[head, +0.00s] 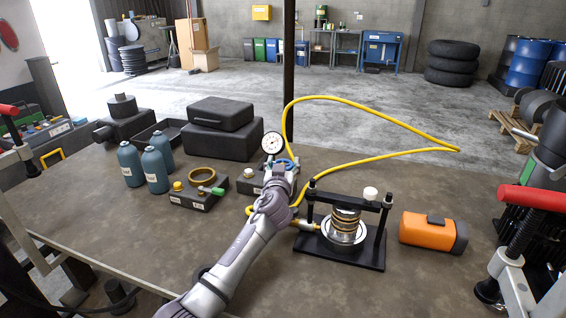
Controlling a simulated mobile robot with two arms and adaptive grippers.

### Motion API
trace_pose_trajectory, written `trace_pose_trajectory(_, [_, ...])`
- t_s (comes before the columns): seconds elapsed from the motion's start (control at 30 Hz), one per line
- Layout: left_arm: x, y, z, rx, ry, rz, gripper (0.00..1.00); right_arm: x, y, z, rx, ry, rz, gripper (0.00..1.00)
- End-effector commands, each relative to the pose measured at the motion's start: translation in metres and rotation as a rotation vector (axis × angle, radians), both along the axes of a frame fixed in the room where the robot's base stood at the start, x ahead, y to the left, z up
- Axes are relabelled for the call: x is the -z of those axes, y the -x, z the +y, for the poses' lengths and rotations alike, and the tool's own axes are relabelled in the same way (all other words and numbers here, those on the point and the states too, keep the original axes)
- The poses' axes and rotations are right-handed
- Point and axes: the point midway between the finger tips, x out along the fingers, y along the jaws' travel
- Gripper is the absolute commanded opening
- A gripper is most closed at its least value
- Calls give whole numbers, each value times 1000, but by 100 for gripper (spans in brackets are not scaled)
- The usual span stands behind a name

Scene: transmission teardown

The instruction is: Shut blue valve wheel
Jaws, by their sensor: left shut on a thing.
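The blue valve wheel (285,162) shows as a small piece of blue rim at the tip of my left gripper (283,169). My left gripper is shut on the wheel and hides most of it. The wheel sits at a dark valve block (249,181) on the table, just below a round white gauge (272,142). My left arm crosses the front of the table. How far the wheel is turned cannot be seen. My right gripper is not in view.
A yellow hose (372,106) loops behind the gripper to a black press frame (374,240) on the right. An orange cylinder (427,231) lies beyond it. Left stand a block with a green lever (195,192), teal bottles (129,163) and a black case (220,113).

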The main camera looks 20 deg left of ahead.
Motion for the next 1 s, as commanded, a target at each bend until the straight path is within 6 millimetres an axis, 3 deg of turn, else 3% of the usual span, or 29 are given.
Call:
trace_pose_trajectory(0.53, [-6,0,3,419,-10,5,30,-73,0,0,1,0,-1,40])
trace_pose_trajectory(0.7, [-1,0,2,552,-9,4,30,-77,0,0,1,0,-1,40])
trace_pose_trajectory(1.0, [2,0,-1,714,-3,2,30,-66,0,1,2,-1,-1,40])
